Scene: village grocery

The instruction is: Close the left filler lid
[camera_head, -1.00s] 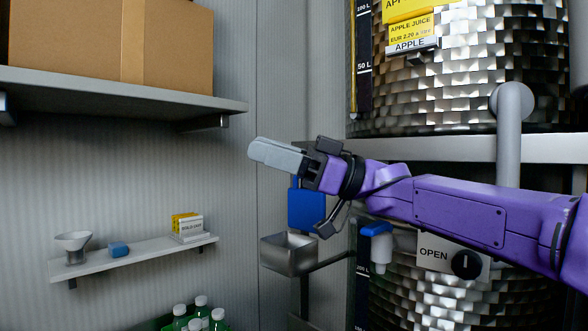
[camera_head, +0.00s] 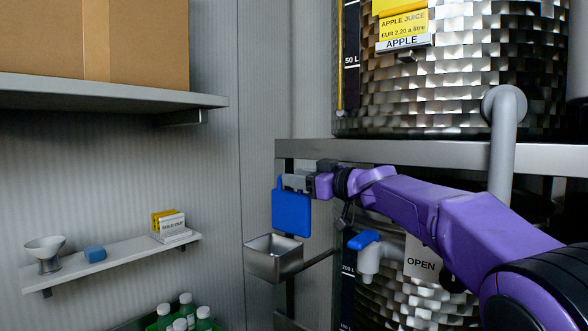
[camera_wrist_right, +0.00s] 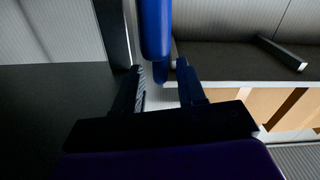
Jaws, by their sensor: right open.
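An upright blue panel (camera_head: 291,213), which looks like a raised lid, stands at the back edge of an open-topped metal box (camera_head: 268,262), left of the steel tanks. My right gripper (camera_head: 294,183) is at the panel's top edge. In the right wrist view, the open fingers (camera_wrist_right: 159,72) point at a blue piece (camera_wrist_right: 156,30), seen edge-on and in line with the gap between them. I cannot tell whether either finger touches it. My left gripper is not in view.
A blue-handled tap (camera_head: 366,250) and an OPEN sign (camera_head: 421,263) sit below my right arm. A grey pipe (camera_head: 503,140) runs down the tank front. A small wall shelf (camera_head: 120,257) and a higher shelf with a cardboard box (camera_head: 140,45) are at left.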

